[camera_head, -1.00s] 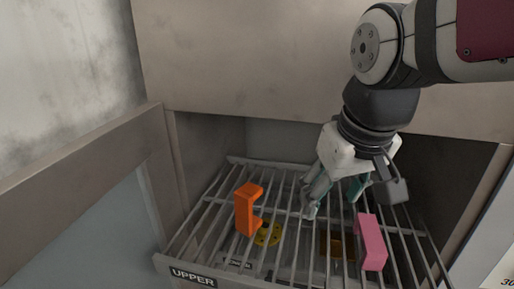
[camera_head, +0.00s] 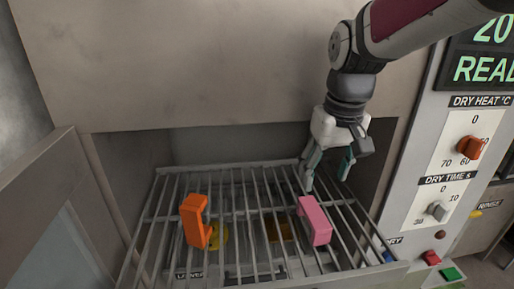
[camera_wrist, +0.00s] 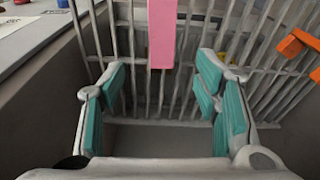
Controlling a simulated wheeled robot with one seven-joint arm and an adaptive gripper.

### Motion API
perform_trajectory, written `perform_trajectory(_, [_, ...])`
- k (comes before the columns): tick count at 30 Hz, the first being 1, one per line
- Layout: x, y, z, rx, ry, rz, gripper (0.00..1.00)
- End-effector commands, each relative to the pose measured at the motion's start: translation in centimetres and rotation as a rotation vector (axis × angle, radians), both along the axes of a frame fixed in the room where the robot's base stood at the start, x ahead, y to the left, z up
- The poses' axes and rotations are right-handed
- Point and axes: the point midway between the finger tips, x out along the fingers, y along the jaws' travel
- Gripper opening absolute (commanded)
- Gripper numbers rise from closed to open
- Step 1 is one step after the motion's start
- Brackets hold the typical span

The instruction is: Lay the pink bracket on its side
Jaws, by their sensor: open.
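The pink bracket (camera_head: 314,221) stands on the right part of the wire rack (camera_head: 160,205) in the head view. My gripper (camera_head: 327,178) is open and empty, behind the bracket and above the rack's rear right part. In the wrist view the pink bracket (camera_wrist: 161,34) shows at the top centre, beyond the open teal-padded fingers (camera_wrist: 165,98) and apart from them. Its upper end is cut off there. I cannot tell the bracket's full shape from these views.
An orange bracket (camera_head: 194,222) stands on the rack's left part. A yellow piece (camera_head: 217,237) and a brownish piece (camera_head: 279,230) lie below the bars. Side walls flank the rack. A control panel (camera_head: 453,165) with knobs stands at right.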

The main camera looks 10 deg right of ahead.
Motion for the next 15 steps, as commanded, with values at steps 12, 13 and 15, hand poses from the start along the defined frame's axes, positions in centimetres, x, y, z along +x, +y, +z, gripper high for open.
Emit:
perform_trajectory(12, [0.9,0.1,-7.0,0.001,0.005,-0.001,0.57])
perform_trajectory(13, [0.9,0.1,-7.3,0.000,0.004,0.000,0.57])
perform_trajectory(15, [1.0,0.1,-7.7,0.000,0.003,0.000,0.57])
